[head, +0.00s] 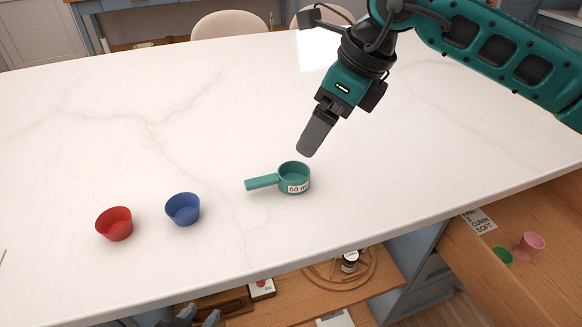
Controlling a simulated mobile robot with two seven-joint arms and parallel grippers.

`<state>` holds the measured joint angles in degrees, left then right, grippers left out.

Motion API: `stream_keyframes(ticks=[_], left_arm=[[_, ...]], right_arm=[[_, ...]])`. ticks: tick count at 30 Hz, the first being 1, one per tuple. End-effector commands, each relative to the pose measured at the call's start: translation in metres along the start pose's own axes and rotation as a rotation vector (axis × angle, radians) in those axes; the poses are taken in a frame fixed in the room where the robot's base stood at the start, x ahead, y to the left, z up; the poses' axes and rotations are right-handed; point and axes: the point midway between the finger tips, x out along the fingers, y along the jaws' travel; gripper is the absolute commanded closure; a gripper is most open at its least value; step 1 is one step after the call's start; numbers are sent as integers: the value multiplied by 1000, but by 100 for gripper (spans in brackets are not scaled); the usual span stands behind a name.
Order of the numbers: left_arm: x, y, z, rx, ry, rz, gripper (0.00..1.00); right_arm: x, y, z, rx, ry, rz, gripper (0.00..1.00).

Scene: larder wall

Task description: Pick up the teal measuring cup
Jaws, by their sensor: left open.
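The teal measuring cup (294,179) stands upright on the white counter. Its handle points left and a pale label reading 60 ml is on its side. My left gripper (309,147) is open and empty, its fingers pointing down just above and behind the cup in the picture, apart from it. The fingers overlap from this angle, so the gap between them is hidden. My right gripper is not clearly in view.
A blue cup (183,209) and a red cup (114,224) stand to the left on the counter (150,120). Below its front edge, an open drawer at right holds a pink cup (531,244) and a green cup (502,256). Dark shapes at the bottom edge are unclear.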

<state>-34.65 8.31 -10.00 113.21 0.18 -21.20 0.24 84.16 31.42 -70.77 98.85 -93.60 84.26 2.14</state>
Motion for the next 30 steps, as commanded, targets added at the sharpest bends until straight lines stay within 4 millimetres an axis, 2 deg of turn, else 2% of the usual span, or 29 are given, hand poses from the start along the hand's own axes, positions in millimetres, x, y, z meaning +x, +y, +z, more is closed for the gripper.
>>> stream_keyframes(ticks=[6,9,17,24,30], left_arm=[[-3,2,11,-4,-22,2,57],[-3,2,12,-4,-24,3,57],[-3,2,10,-4,-23,3,57],[-3,2,7,-3,-15,2,57],[-3,2,6,-2,-13,1,57]], right_arm=[[43,1,-1,-1,3,5,8],[58,1,-1,0,2,5,8],[79,1,-2,-1,2,6,8],[114,-1,-5,0,1,5,8],[122,-2,-5,-1,-1,4,8]])
